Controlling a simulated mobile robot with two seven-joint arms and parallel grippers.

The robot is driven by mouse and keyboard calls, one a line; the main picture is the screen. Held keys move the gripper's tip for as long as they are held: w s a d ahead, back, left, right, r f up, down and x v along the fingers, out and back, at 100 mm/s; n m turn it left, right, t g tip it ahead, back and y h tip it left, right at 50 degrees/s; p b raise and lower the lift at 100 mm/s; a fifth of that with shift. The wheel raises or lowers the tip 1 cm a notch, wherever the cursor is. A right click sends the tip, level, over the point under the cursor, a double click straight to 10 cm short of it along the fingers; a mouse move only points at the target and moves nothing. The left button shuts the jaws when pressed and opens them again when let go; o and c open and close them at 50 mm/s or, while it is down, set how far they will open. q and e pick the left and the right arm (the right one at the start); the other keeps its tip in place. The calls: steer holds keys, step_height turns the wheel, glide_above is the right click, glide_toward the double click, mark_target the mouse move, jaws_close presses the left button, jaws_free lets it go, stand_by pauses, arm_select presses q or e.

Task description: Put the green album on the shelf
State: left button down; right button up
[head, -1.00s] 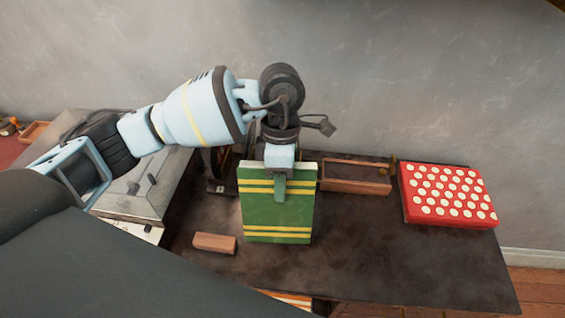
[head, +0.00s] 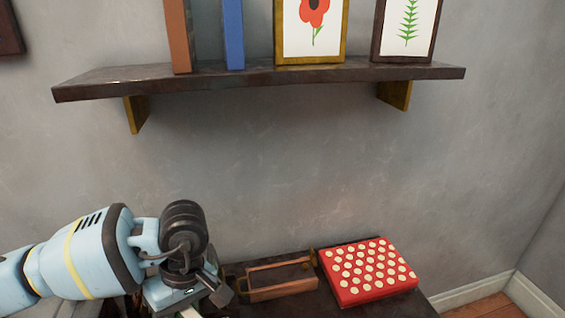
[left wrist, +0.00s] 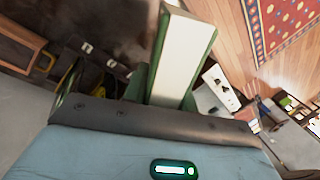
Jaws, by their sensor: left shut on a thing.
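The green album (left wrist: 180,62) shows in the left wrist view edge-on, with its cream page edge between green covers. My left gripper (left wrist: 172,88) is shut on it. In the head view my left gripper's wrist (head: 178,270) is at the lower left, above the table, and the album is almost wholly cut off by the bottom edge. The dark wooden shelf (head: 180,82) is on the wall, high above the gripper. On it stand an orange-brown book (head: 178,38), a blue book (head: 233,35) and two framed plant pictures. My right gripper is not in view.
The framed red flower (head: 312,28) and framed green fern (head: 407,28) take up the shelf's right part. Bare shelf lies left of the orange-brown book. A red dotted box (head: 345,290) and a wooden tray (head: 285,291) are on the table below. Wall brackets support the shelf.

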arm_select(q)
steer(key=m, duration=0.1)
steer(key=s+a+r+m, duration=0.1)
steer(key=m, duration=0.1)
steer(key=a+m+t, duration=0.1)
steer(key=m, duration=0.1)
steer(key=shift+s+r+y+p, duration=0.15)
steer(key=shift+s+y+p, duration=0.05)
steer(key=shift+y+p, duration=0.2)
steer(key=m, duration=0.2)
steer(key=s+a+m+t, duration=0.1)
steer(key=m, duration=0.1)
steer(key=shift+s+a+r+m, duration=0.15)
steer(key=shift+a+r+m, duration=0.05)
steer(key=shift+m, duration=0.1)
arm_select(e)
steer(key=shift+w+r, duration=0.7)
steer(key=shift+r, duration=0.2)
arm_select(q)
steer(key=shift+d, duration=0.15)
